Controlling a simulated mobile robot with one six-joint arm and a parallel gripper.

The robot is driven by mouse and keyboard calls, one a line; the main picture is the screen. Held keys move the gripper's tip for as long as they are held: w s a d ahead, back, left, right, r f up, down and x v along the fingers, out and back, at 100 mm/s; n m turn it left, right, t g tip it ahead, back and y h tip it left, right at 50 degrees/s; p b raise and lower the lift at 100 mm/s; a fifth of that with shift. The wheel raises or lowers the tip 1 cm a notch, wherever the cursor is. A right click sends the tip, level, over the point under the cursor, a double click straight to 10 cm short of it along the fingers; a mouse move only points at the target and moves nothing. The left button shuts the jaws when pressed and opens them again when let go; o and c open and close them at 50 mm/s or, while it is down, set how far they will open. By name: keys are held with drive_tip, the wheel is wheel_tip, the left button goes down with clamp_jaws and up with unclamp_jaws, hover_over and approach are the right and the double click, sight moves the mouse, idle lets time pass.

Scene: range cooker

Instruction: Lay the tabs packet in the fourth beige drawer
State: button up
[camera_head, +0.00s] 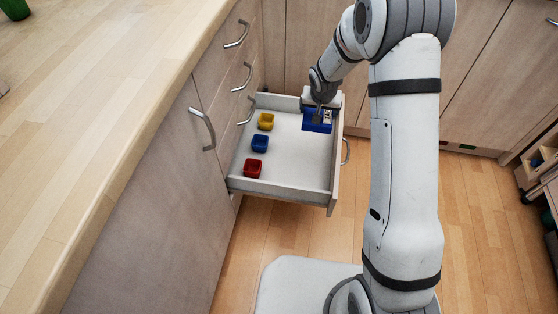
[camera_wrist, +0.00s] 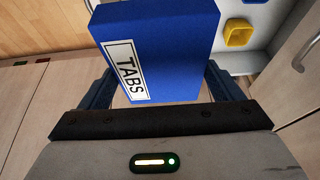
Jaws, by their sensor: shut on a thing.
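The tabs packet (camera_head: 316,122) is a blue box with a white label. My gripper (camera_head: 319,108) is shut on it, over the far right part of the open drawer (camera_head: 285,188). In the wrist view the packet (camera_wrist: 165,45) reads TABS and sits between the two fingers of my gripper (camera_wrist: 160,88). The drawer is pale inside and pulled well out, below other drawer fronts. I cannot tell from these views whether the packet touches the drawer floor.
In the drawer's left part stand a yellow bin (camera_head: 266,121), a blue bin (camera_head: 260,143) and a red bin (camera_head: 253,168). The drawer's middle floor is clear. The wooden worktop (camera_head: 110,90) is at the left. A shelf unit (camera_head: 540,165) stands at the far right.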

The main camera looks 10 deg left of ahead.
drive_tip(key=b, duration=0.9)
hover_over(298, 149)
drive_tip(key=s, duration=0.2)
wheel_tip(298, 149, down, 12)
drive_tip(key=f, duration=0.1)
wheel_tip(298, 149, down, 9)
drive_tip(key=b, duration=0.5)
drive_tip(key=shift+w+f, duration=0.1)
drive_tip(key=shift+w, duration=0.05)
drive_tip(key=o, duration=1)
drive_tip(key=p+v, duration=0.4)
drive_tip(key=v, duration=0.8)
